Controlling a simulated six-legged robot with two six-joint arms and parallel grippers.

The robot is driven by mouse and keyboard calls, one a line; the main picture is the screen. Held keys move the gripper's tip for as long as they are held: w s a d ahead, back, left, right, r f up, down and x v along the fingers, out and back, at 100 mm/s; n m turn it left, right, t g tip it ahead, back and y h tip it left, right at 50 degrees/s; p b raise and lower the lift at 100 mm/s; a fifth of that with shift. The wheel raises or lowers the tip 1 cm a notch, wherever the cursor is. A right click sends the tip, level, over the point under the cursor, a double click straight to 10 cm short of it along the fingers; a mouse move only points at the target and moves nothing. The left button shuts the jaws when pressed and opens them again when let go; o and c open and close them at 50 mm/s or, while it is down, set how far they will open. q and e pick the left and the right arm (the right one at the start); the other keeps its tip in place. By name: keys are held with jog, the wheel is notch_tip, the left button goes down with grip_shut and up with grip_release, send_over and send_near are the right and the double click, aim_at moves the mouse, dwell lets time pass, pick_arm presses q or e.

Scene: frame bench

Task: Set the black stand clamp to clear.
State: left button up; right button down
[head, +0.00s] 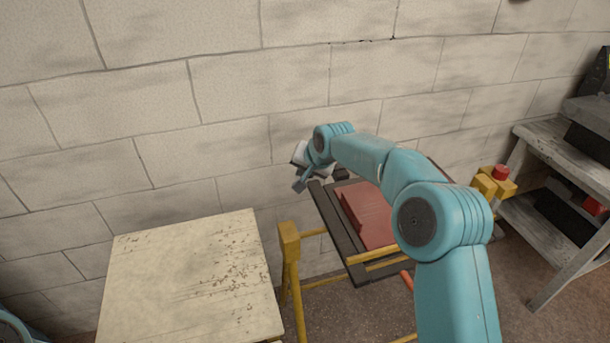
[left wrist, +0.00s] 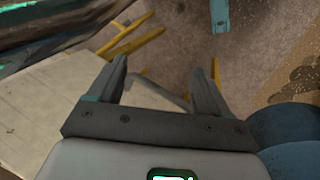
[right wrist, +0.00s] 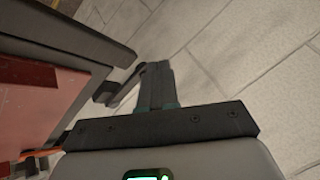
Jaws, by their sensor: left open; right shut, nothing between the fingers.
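A black frame (head: 345,242) with a red panel (head: 368,215) rests on a yellow-legged stand (head: 290,245), right of centre in the head view. In the right wrist view the dark frame (right wrist: 85,42) and red panel (right wrist: 35,100) fill the left side. A small black lever-like part, likely the clamp (right wrist: 108,92), sticks out from the frame's edge, right beside my right fingers. My right gripper (right wrist: 155,75) is shut and empty; I cannot tell whether it touches that part.
A pale worn table (head: 190,280) stands at the left, its top bare. A block wall (head: 230,100) runs close behind the stand. A grey shelf (head: 555,150) with dark boxes is at the right.

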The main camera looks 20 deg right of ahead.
jog(key=s+a+r, duration=0.2)
jog(key=a+r, duration=0.1)
jog(key=r, duration=0.2)
jog(key=shift+a+r+b, duration=0.35)
jog(key=shift+r, duration=0.05)
jog(key=shift+s, duration=0.15)
